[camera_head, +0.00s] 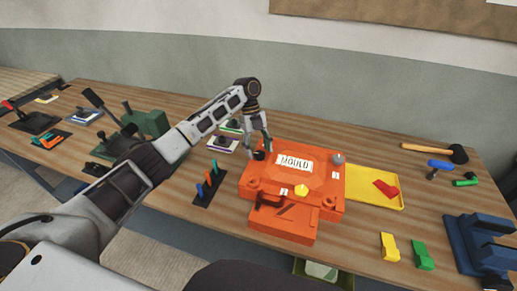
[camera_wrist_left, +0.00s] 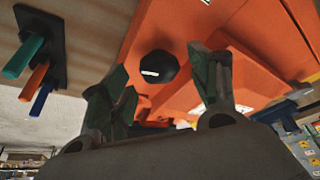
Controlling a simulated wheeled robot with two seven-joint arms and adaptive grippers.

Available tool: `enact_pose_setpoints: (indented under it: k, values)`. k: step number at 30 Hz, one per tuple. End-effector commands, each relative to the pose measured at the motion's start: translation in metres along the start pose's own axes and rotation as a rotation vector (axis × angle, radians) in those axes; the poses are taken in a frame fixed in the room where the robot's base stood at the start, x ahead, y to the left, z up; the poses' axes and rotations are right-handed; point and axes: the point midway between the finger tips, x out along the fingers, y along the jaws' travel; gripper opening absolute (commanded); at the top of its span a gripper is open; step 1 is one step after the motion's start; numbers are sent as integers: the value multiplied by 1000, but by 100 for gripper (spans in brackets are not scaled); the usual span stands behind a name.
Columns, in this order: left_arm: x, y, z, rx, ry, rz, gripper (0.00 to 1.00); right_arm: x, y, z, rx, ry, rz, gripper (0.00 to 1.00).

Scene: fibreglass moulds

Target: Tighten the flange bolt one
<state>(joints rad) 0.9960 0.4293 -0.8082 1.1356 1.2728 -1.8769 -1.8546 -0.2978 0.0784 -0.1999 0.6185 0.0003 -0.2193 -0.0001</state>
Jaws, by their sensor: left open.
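The orange mould (camera_head: 318,181) with a white MOULD label (camera_head: 294,162) sits on the wooden table. A dark round bolt head or knob (camera_head: 259,155) is at its back left corner; in the left wrist view it (camera_wrist_left: 158,68) bears a short white mark. No marking shows which is flange bolt one. My left gripper (camera_head: 257,145) is over the dark knob, pointing down. Its fingers (camera_wrist_left: 160,88) are open, one each side of the knob in the wrist view; contact cannot be told.
A black rack (camera_head: 208,191) with coloured pegs stands left of the mould. A yellow tray (camera_head: 376,199) with a red piece is at its right. Yellow (camera_head: 389,247) and green (camera_head: 423,256) blocks, a blue vise (camera_head: 482,243) and a mallet (camera_head: 457,153) lie farther right.

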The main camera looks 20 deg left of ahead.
Motion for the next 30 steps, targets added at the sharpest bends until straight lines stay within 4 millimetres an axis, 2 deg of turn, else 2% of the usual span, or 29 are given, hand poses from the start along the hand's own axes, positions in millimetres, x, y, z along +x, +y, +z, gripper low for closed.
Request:
enact_pose_setpoints:
  k: [8,24,30]
  values:
    - [-23,-1,0,1,-1,-3,61,0,2,1,-1,-1,2,40]
    - [-99,-1,0,2,-1,-2,61,0,3,1,-1,-1,3,40]
    - [-112,-1,0,1,-1,-1,61,0,3,1,-1,-1,3,40]
